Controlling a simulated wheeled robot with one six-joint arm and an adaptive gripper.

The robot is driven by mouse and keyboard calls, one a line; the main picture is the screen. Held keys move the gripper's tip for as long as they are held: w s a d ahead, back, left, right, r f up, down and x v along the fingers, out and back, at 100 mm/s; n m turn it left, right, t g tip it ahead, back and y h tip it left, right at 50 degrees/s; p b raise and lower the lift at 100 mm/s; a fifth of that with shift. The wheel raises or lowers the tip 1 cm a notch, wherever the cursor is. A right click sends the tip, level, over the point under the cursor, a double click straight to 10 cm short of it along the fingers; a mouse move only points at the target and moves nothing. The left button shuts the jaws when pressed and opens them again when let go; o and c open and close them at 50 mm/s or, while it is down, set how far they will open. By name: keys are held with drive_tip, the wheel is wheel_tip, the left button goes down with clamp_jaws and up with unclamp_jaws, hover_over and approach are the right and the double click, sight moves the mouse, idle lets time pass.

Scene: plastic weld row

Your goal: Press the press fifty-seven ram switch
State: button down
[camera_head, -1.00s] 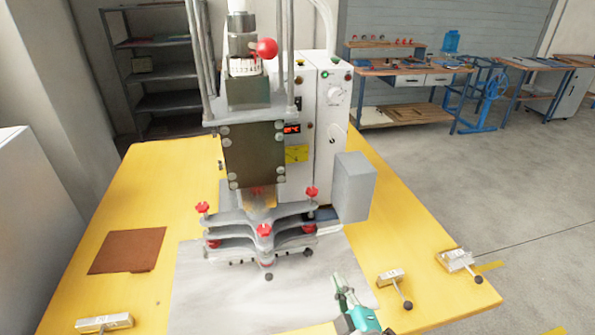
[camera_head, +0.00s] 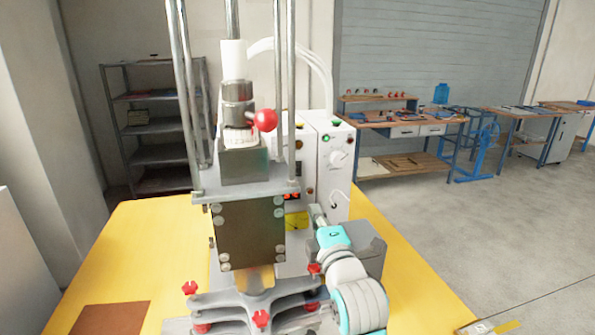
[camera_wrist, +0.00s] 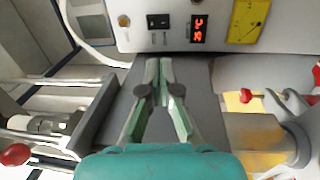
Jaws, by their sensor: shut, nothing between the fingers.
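The press (camera_head: 250,232) stands on the yellow table, with a dark plate and upright rods. Its white control box (camera_head: 330,165) is behind it, with a knob, small buttons and a red display (camera_head: 291,196). In the wrist view the panel shows a black rocker switch (camera_wrist: 158,21), an amber round button (camera_wrist: 124,20) and the red display (camera_wrist: 198,29). I cannot read which control is the ram switch. My gripper (camera_head: 316,210) is shut and empty, right of the press plate and in front of the box. Its fingertips (camera_wrist: 159,62) point at the panel, below the rocker switch and apart from it.
A red ball knob (camera_head: 265,120) sticks out from the press column. Red star knobs (camera_head: 261,318) top the lower fixture. A grey block (camera_head: 366,250) stands close behind my arm. A brown mat (camera_head: 108,317) lies at the front left. Shelves and workbenches stand far back.

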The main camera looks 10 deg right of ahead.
sight(297, 167)
drive_tip(key=shift+w+r, duration=0.5)
drive_tip(key=shift+r, duration=0.25)
drive_tip(key=shift+w, duration=0.1)
drive_tip(key=w, duration=0.4)
drive_tip(key=w+r, duration=0.1)
drive_tip(key=w, duration=0.8)
drive_tip(key=shift+w+r, duration=0.3)
drive_tip(key=shift+w, duration=0.05)
drive_tip(key=shift+w, duration=0.1)
